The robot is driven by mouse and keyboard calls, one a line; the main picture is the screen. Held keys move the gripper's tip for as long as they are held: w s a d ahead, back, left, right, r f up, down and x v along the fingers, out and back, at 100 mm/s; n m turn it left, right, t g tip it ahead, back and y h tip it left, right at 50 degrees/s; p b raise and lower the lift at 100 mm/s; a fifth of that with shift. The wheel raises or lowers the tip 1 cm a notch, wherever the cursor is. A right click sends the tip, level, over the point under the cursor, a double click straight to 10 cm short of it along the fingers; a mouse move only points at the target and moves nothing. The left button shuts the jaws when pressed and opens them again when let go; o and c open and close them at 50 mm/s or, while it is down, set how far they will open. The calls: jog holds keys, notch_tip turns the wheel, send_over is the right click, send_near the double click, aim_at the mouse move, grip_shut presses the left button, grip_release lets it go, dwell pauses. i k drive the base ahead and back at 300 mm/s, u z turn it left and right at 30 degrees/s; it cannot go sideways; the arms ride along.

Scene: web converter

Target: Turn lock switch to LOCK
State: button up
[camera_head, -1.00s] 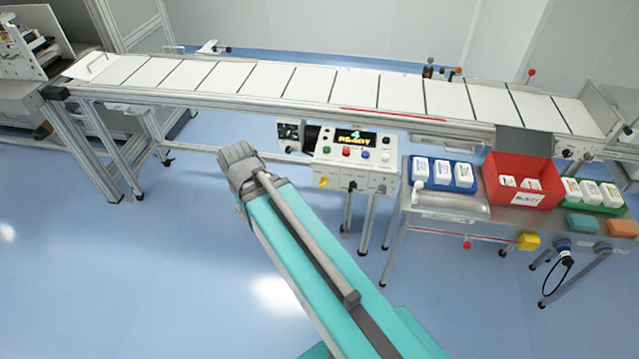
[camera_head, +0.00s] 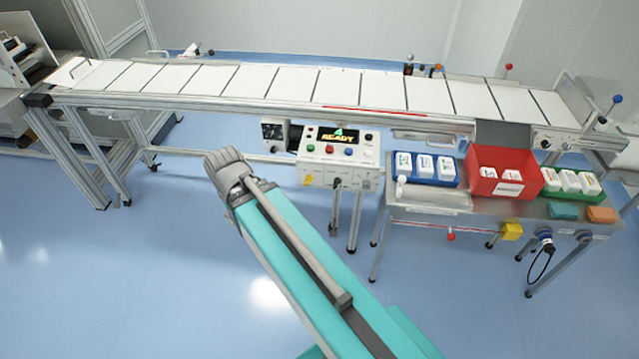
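A white control box (camera_head: 318,172) hangs under the front of the conveyor, with a display reading READY (camera_head: 340,136) and several coloured buttons. On its lower front are a yellow knob (camera_head: 308,180) and a dark key-like switch (camera_head: 337,184). Which of these is the lock switch, and its setting, are too small to read. My arm reaches up from the lower right. Its grey end, where my gripper (camera_head: 227,168) appears to be, is left of the box and apart from it in the picture. The fingers cannot be made out.
The long conveyor (camera_head: 240,79) runs across the back. A yellow box (camera_head: 511,231) hangs below. Blue floor is open at left.

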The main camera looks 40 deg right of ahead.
aim_at(309, 178)
jog(key=k, duration=1.25)
jog(key=z, duration=1.3)
jog(key=i, duration=1)
jog(key=z, duration=0.05)
